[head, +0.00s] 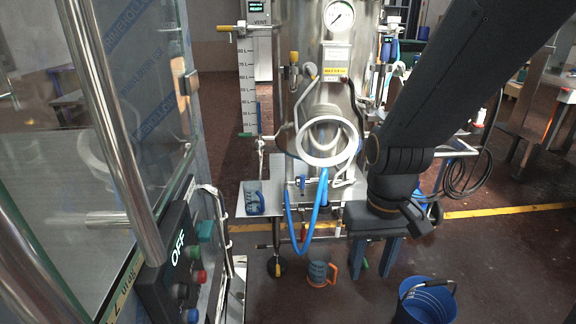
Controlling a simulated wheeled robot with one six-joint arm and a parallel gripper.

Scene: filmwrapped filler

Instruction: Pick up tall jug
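A small grey-teal jug (318,273) with an orange handle stands upright on the floor in front of the steel vessel, in the head view.
A blue bucket (428,302) stands on the floor at lower right. The steel vessel (311,75) has blue hoses (288,217) hanging down. A machine with a glass door (80,190) and button panel (180,262) fills the left. A small side shelf (244,208) holds a blue item.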

